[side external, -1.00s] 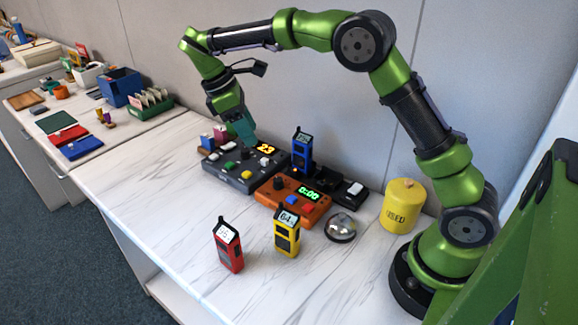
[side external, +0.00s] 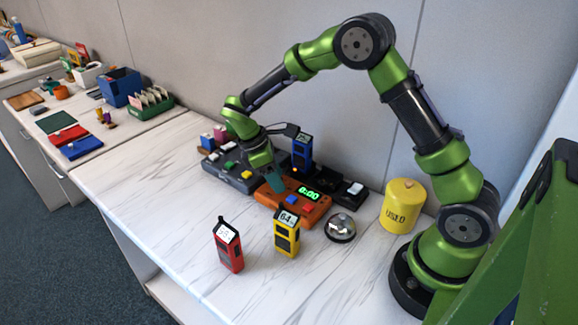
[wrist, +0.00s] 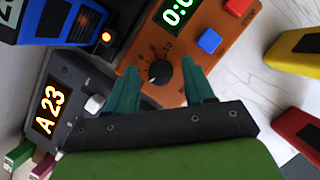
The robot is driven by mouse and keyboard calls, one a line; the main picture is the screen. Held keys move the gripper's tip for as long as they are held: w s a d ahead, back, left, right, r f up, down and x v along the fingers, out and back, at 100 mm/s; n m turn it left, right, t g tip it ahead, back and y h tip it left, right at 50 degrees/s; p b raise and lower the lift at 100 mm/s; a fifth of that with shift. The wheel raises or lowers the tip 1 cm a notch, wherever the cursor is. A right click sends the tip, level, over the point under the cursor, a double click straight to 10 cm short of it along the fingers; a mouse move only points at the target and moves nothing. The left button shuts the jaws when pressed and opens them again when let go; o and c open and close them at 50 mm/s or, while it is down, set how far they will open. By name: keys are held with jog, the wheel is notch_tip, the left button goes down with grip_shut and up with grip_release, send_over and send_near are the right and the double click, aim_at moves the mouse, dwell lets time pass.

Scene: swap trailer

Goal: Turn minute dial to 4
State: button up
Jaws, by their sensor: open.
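The orange timer (side external: 318,209) sits on the white counter with a green 0:00 display (side external: 308,193). The wrist view shows its orange face (wrist: 205,18), with a red button (wrist: 237,5) and a blue button (wrist: 209,41). Its black minute dial (wrist: 159,72) has printed marks around it; a 10 is legible, but I cannot tell the exact setting. My gripper (side external: 276,185) is above the timer's left end and hides the dial in the side view. In the wrist view my gripper (wrist: 161,69) is open, its teal fingers on either side of the dial; contact is unclear.
A grey box (wrist: 72,75) with an orange A 23 display adjoins the timer. A blue handheld device (side external: 302,152) stands behind. Yellow (side external: 287,236) and red (side external: 228,248) devices stand in front. A silver bell (side external: 340,228) and yellow canister (side external: 403,206) are at right. The front left counter is clear.

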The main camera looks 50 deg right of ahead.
grip_shut()
jog(key=shift+m, duration=0.3)
jog(key=shift+w+d+r+m+g+y, duration=0.1)
jog(key=shift+m+g+y, duration=0.4)
jog(key=shift+m, duration=1.05)
jog(key=shift+d+m+g+y, duration=0.15)
jog(key=shift+m+y, duration=0.55)
jog(key=shift+m, duration=0.85)
grip_release()
